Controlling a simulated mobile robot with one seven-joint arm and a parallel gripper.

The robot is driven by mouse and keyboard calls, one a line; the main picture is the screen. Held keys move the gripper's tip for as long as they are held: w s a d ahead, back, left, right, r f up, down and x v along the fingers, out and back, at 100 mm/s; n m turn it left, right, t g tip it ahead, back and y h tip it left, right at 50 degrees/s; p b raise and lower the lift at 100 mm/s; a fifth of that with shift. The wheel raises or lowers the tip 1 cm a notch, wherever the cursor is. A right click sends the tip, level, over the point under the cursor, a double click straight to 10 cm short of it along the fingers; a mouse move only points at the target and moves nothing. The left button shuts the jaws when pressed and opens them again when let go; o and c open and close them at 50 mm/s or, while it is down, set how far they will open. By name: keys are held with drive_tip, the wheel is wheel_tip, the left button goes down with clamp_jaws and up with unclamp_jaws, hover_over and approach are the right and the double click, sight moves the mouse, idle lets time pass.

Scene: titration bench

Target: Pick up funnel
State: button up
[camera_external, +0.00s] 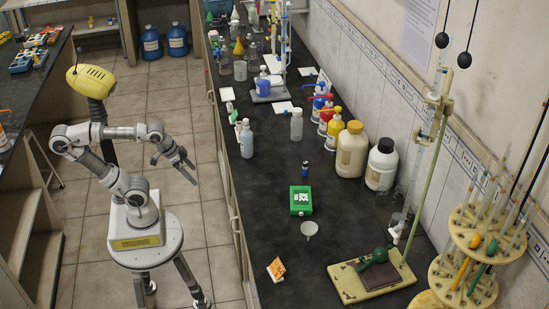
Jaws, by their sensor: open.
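My gripper (190,172) is open and empty. It hangs over the tiled floor, left of the dark bench (262,190) and apart from it. A yellow cone-shaped piece (238,47) stands at the far end of the bench, and a white cone-shaped piece (234,16) stands behind it. A small pale round vessel (309,229) sits on the near part of the bench. All are too small to tell surely which is the funnel. My gripper is far from the cones and left of the round vessel.
Bottles, such as a cream one (351,150) and a white one (381,164), line the wall side. The bench's left middle is mostly clear.

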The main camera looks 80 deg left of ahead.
drive_tip(key=w+r+m+t+y+p, duration=0.15)
drive_tip(key=w+r+p, duration=0.3)
drive_tip(key=w, duration=0.65)
drive_tip(key=w+r+m+t+p, duration=0.25)
drive_tip(key=w+r, duration=0.25)
drive_tip(key=w, duration=0.5)
drive_tip(key=w+d+m+t+h+p, duration=0.2)
drive_tip(key=w+d+m+h+p, duration=0.25)
drive_tip(key=w, duration=0.65)
drive_tip(key=m+g+h+p, duration=0.5)
drive_tip(key=g+h+p, duration=0.15)
drive_tip(key=h, duration=0.45)
approach(313, 234)
drive_tip(key=d, duration=0.1)
drive_tip(key=w+d+f, duration=0.2)
drive_tip(key=shift+d+b, duration=0.3)
drive_tip(key=shift+t+y, duration=0.3)
drive_tip(key=shift+t, duration=0.05)
drive_tip(key=shift+b+x, duration=0.35)
drive_tip(key=shift+x, duration=2.65)
drive_tip(key=shift+s+d+r, duration=0.1)
drive_tip(key=shift+s+r, duration=0.1)
drive_tip(key=shift+r, duration=0.05)
